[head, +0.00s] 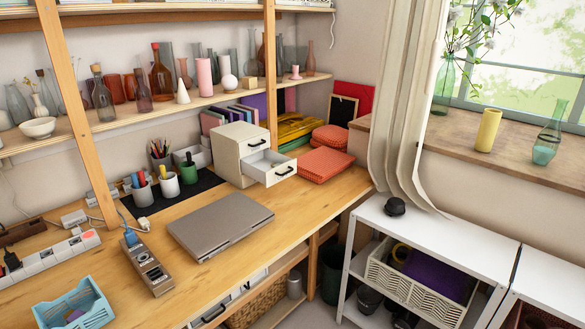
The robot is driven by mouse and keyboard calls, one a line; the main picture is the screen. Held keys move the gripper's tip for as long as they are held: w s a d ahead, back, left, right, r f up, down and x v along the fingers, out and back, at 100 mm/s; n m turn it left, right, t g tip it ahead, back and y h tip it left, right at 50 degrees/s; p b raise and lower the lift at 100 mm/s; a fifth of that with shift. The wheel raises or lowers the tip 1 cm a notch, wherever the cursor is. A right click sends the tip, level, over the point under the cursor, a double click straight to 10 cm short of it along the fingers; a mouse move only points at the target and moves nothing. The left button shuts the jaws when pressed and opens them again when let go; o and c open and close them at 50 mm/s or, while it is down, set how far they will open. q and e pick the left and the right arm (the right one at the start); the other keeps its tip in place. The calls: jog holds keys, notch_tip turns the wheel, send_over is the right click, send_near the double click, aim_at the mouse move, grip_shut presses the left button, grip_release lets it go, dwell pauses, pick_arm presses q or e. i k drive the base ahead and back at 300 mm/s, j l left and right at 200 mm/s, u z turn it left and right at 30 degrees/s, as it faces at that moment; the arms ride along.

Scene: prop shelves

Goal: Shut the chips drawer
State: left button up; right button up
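A small cream drawer cabinet (229,158) stands on the wooden desk, near the wall. Its lower drawer (268,173) is pulled out toward the right and has a dark handle. Its inside looks grey and I see no contents in it. The upper drawer (259,138) has a dark handle and looks shut. I see no label telling which drawer is the chips drawer. Neither of my grippers is in view.
A grey closed laptop (221,223) lies in front of the cabinet. Orange folded cloths (325,165) lie right of the open drawer. Pen cups (169,185) stand to the left. A power strip (40,259) and blue basket (72,303) are at the left.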

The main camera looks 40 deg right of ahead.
aim_at(257, 166)
jog(key=z, duration=1.15)
